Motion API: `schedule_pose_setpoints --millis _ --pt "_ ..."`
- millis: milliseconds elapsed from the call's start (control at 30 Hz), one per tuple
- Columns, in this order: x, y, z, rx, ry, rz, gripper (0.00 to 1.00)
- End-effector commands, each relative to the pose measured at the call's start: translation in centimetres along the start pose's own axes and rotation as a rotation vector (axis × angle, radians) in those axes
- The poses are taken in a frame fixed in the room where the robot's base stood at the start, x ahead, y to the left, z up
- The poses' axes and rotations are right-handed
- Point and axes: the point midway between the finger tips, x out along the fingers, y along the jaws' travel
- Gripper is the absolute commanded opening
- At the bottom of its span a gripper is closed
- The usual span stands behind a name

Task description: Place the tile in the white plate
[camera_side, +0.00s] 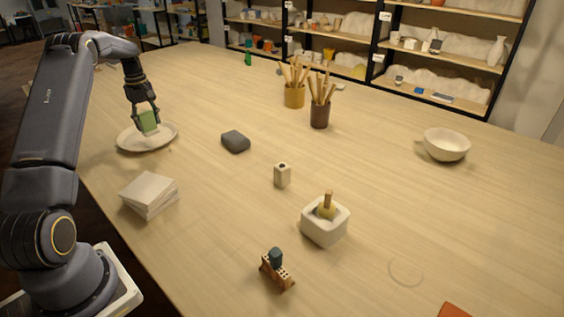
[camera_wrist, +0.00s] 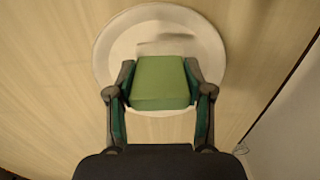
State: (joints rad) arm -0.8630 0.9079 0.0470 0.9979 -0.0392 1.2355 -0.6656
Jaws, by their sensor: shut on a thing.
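The green tile (camera_side: 148,122) is held upright between the fingers of my gripper (camera_side: 146,112), over the white plate (camera_side: 128,143) at the left of the table. In the wrist view the green tile (camera_wrist: 160,83) sits between the two fingertips of my gripper (camera_wrist: 160,90), with one finger on each side. The white plate (camera_wrist: 112,45) lies beyond and around it in that view. A shadow shows on the plate's surface. I cannot tell whether the tile's lower edge touches the plate.
A stack of white tiles (camera_side: 150,193) lies in front of the plate. A dark grey block (camera_side: 236,141) is to its right. Brush pots (camera_side: 320,115), a small white bottle (camera_side: 282,176), a mortar-like white pot (camera_side: 325,224) and a bowl (camera_side: 446,145) stand farther right.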

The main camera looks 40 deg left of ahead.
Motion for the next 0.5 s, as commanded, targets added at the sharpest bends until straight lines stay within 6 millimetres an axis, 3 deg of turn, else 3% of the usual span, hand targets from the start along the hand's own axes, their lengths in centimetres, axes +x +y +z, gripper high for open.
schedule_pose_setpoints --millis 300,500 --pt "3.6 0.3 -0.3 0.001 -0.001 -0.001 0.13" --pt "3.6 0.4 -0.3 0.001 0.001 0.0 0.13"
